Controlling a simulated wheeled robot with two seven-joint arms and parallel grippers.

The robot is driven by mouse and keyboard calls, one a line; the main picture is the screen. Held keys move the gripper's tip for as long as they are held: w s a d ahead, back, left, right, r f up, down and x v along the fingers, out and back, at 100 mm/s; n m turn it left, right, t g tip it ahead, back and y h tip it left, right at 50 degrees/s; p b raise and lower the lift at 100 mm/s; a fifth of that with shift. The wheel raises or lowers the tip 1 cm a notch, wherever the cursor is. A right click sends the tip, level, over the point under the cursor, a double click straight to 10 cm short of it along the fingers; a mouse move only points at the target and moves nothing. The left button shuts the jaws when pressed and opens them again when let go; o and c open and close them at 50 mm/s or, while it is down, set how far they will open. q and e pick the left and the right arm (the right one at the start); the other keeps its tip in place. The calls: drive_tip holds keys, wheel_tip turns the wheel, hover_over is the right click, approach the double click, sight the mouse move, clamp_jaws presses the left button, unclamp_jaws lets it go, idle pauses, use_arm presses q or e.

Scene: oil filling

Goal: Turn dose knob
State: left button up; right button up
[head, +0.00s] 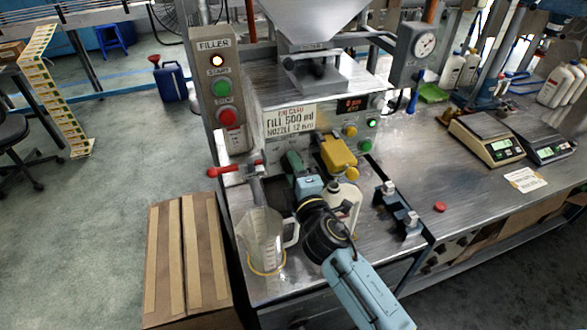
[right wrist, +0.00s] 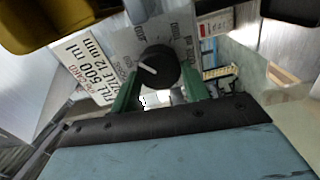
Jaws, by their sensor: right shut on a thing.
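The dose knob (right wrist: 158,67) is round and black with a white pointer line. In the right wrist view it sits on a pale dial plate (right wrist: 125,45) with printed scale numbers, and the pointer slants up to the left. The green fingers of my right gripper (right wrist: 160,78) lie on either side of it and are shut on it. In the head view my right gripper (head: 296,163) reaches the front of the filler machine (head: 255,90) below the sign, and hides the knob. My left gripper is not in view.
A sign (head: 290,120) reads "FILL 500 ml, NOZZLE 12 mm". A clear jug (head: 262,238) stands under the nozzle at the left. A white bottle (head: 347,203) stands behind my right wrist, near a yellow part (head: 338,157). Clamps (head: 400,212) and scales (head: 486,138) lie to the right.

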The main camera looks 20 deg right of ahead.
drive_tip(key=n+p, duration=0.1)
drive_tip(key=n, duration=0.5)
drive_tip(key=n+p, duration=0.1)
drive_tip(key=n, duration=0.5)
drive_tip(key=shift+d+f+n+p, duration=0.1)
drive_tip(key=shift+f+n+p, duration=0.1)
drive_tip(key=shift+n+p, duration=0.15)
idle(0.4)
drive_tip(key=o, duration=1)
drive_tip(key=s, duration=0.4)
drive_tip(key=s+b, duration=0.1)
drive_tip(key=s, duration=0.4)
drive_tip(key=s+b, duration=0.1)
drive_tip(key=s, duration=0.3)
drive_tip(key=shift+s+d, duration=0.2)
drive_tip(key=shift+d, duration=0.05)
